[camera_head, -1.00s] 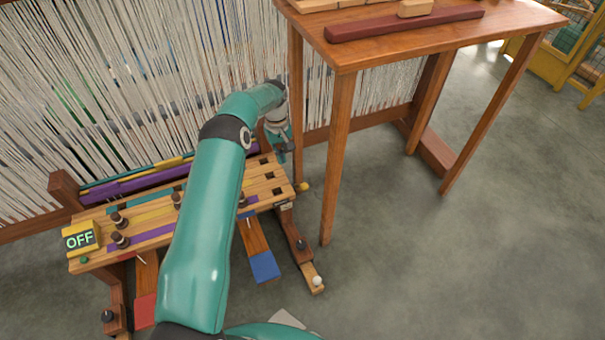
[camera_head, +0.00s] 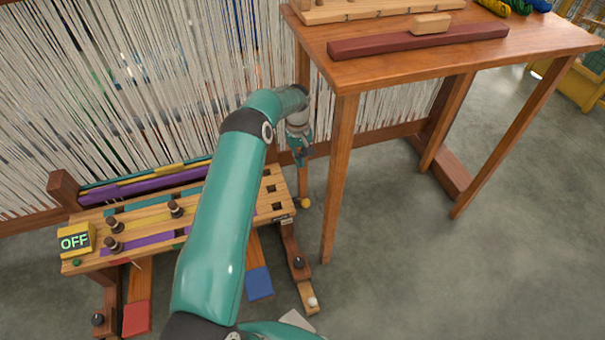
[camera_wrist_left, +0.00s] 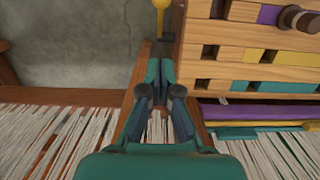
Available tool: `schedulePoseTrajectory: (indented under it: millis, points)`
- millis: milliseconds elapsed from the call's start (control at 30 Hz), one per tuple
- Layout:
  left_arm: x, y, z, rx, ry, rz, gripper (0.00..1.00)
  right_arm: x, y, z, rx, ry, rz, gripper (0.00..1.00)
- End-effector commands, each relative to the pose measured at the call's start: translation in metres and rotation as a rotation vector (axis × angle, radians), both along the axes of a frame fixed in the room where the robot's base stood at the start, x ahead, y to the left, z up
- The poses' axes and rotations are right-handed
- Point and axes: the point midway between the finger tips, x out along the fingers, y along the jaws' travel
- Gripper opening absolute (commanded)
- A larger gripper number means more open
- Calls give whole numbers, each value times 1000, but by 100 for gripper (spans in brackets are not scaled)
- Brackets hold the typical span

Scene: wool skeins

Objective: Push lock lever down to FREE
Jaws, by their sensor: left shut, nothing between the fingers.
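A lever with a round yellow knob (camera_head: 305,203) sticks out at the right end of the wooden bench (camera_head: 270,183). I take it to be the lock lever. In the left wrist view its yellow knob (camera_wrist_left: 161,4) is at the top edge, just beyond my fingertips. My left gripper (camera_head: 301,160) is shut and empty, off the bench's back right corner and apart from the knob. Its closed fingers also show in the left wrist view (camera_wrist_left: 160,68). I cannot read a FREE mark. My right gripper is not in view.
A wooden table (camera_head: 400,62) stands close on the right, its near leg (camera_head: 340,180) beside the bench end. White warp threads (camera_head: 130,90) hang behind. Pegs (camera_head: 113,244) and an OFF display (camera_head: 75,241) are on the bench. Open floor (camera_head: 480,270) lies right.

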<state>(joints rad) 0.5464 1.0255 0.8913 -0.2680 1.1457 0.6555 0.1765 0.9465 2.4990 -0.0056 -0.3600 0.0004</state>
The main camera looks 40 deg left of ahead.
Motion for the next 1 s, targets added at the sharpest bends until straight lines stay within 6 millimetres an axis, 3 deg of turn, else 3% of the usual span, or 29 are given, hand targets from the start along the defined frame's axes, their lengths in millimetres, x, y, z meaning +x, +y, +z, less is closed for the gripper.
schedulePoseTrajectory:
  millis: [500, 700, 1000]
  points:
    - [-7, -10, -99, -2, 3, 2, 0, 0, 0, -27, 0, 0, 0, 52]
    - [-16, -27, -110, -1, 3, 0, 0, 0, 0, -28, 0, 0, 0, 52]
    - [-20, -35, -117, 1, -1, 2, 0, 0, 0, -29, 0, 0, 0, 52]
